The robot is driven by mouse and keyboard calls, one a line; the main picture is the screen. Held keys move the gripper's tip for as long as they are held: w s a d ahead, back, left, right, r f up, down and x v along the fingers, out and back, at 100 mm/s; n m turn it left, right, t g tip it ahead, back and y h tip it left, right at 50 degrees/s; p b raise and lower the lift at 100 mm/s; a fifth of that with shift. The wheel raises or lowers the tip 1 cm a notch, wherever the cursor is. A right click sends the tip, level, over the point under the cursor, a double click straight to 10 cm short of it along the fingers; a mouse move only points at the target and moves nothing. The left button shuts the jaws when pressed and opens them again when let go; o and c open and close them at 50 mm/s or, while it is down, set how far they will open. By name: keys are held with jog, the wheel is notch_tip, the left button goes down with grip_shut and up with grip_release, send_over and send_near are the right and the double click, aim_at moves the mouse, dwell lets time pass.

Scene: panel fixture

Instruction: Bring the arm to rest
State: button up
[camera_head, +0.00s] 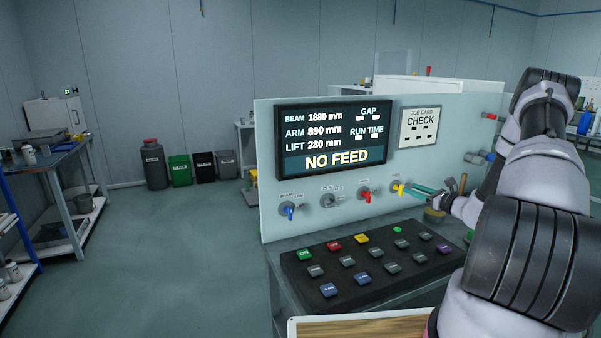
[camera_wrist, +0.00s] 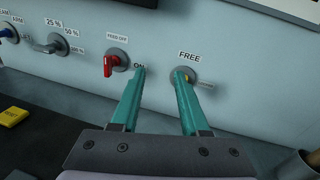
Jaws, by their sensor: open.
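My gripper (camera_head: 424,190) has teal fingers and is in front of the right part of the panel (camera_head: 267,200), by the yellow knob (camera_head: 398,187). In the wrist view my gripper (camera_wrist: 161,74) is open, with nothing between its fingers. Its right fingertip overlaps the knob under the label FREE (camera_wrist: 189,55) and partly hides it; I cannot tell whether they touch. The left fingertip is near the word ON, right of the red knob (camera_wrist: 111,66).
The panel display (camera_head: 320,140) reads NO FEED. A blue knob (camera_head: 289,210) and a grey selector (camera_head: 328,200) sit further left. A black button pad (camera_head: 345,290) lies below on the bench.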

jog(key=s+a+r+n+g+y, duration=0.1)
jog(key=s+a+r+n+g, duration=0.5)
jog(key=a+r, duration=0.45)
jog(key=s+a+r+n+g+y, duration=0.1)
jog(key=s+a+r+n+g, duration=0.4)
jog(key=s+a+r+n, duration=0.45)
jog(key=s+r+n+t+h, duration=0.1)
jog(key=s+r+n+h, duration=0.2)
jog(key=s+r, duration=0.2)
jog(key=s+a+r+n+t+h, duration=0.1)
jog(key=s+r+n+h, duration=0.2)
jog(key=s, duration=0.7)
jog(key=s+r+n+t+h, duration=0.1)
jog(key=s+r+n+h, duration=0.1)
jog(key=s+r, duration=0.4)
jog(key=s+n, duration=0.1)
jog(key=s, duration=0.1)
jog(key=shift+s+a+r+h, duration=0.25)
jog(key=shift+s+r+h, duration=0.05)
jog(key=shift+r+h, duration=0.1)
